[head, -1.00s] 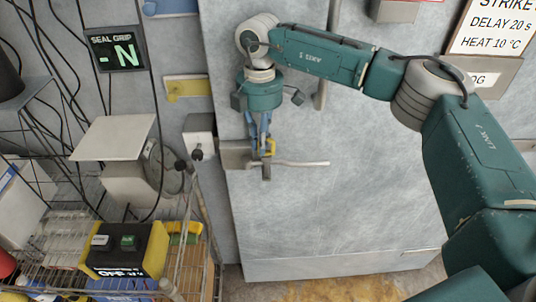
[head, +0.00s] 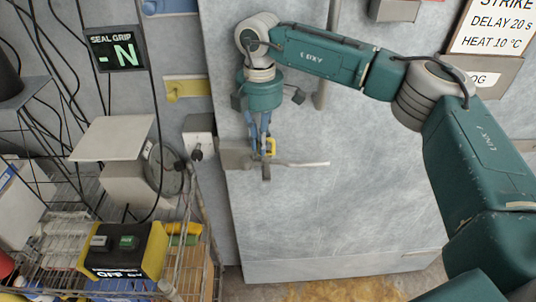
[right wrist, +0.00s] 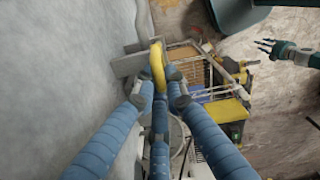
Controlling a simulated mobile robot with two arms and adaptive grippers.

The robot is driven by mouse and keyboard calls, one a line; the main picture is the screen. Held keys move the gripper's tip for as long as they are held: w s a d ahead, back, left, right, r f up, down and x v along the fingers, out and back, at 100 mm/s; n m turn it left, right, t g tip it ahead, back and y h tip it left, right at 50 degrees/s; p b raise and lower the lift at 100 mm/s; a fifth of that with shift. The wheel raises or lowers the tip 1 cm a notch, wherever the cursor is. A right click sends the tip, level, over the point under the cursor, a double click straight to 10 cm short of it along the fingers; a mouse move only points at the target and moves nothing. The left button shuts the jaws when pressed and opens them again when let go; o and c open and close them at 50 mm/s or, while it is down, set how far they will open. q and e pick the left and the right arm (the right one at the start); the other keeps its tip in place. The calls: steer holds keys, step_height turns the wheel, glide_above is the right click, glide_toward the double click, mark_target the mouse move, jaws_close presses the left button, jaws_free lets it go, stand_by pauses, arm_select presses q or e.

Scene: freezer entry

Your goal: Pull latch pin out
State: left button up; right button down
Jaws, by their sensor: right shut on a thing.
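My right gripper (head: 267,147) has blue segmented fingers and points down in front of the pale freezer door. It is shut on the yellow ring of the latch pin (head: 271,146), at the latch on the door's left edge. The right wrist view shows the yellow ring (right wrist: 158,66) upright between the fingertips (right wrist: 160,76). The grey latch plate (head: 235,157) is behind and left of the fingers, and a thin pale lever (head: 305,163) extends right. The pin's shaft is not clear. My left gripper (right wrist: 266,46) shows small in the right wrist view, its dark fingers apart and empty.
A wire cart (head: 200,235) stands at lower left with a yellow-black switch box (head: 125,250). A grey box (head: 198,140) on the frame is close left of the latch. The door face (head: 340,220) is clear below right.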

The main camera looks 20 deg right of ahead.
steer(key=shift+r+n+b, duration=0.3)
steer(key=shift+r+b, duration=0.1)
steer(key=shift+r, duration=0.7)
stand_by(1.4)
